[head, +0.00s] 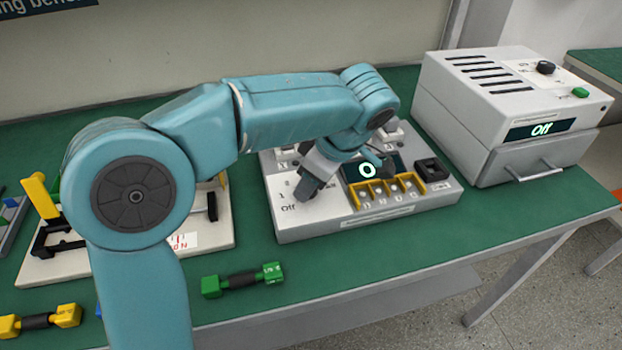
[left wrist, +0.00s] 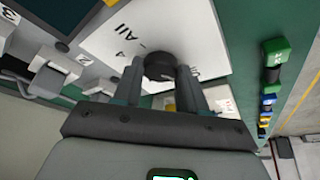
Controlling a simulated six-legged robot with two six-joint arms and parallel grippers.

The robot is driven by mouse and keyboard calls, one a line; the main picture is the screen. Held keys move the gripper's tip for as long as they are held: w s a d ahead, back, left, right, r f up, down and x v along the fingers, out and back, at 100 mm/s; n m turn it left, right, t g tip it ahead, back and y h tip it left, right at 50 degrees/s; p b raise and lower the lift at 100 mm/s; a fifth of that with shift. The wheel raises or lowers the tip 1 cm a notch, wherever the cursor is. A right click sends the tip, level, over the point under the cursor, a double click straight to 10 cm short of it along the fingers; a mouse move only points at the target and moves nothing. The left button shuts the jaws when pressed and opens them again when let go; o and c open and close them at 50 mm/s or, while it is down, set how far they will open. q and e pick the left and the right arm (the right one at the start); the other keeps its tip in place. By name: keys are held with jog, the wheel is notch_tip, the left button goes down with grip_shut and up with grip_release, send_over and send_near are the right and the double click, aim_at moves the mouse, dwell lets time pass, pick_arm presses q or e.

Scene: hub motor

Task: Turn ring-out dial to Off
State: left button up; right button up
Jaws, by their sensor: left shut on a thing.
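The ring-out dial (left wrist: 158,66) is a round black knob on a white label plate in the left wrist view. My left gripper (head: 304,194) reaches down onto the left part of the grey test panel (head: 350,226) in the head view and hides the dial there. In the left wrist view its two fingers stand on either side of the dial and are shut on it. The dial's pointer direction cannot be made out. An "Off" label and a "1" show on the plate beside the gripper. The panel's dark display (head: 367,170) reads "0". My right gripper is not in view.
A grey box (head: 500,110) with a black knob and a display reading "Off" stands right of the panel. A green-ended bar (head: 243,280) and a yellow-ended bar (head: 40,320) lie at the front left. A pale fixture board (head: 215,236) is partly behind my arm.

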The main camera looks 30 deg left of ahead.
pick_arm(q)
jog(key=shift+s+d+f, duration=0.1)
jog(key=o, duration=1.1)
jog(key=shift+c, duration=0.2)
jog(key=shift+r, duration=0.4)
jog(key=p+v, duration=0.5)
jog(key=v, duration=1)
jog(key=shift+r, duration=0.3)
jog(key=shift+d, duration=0.1)
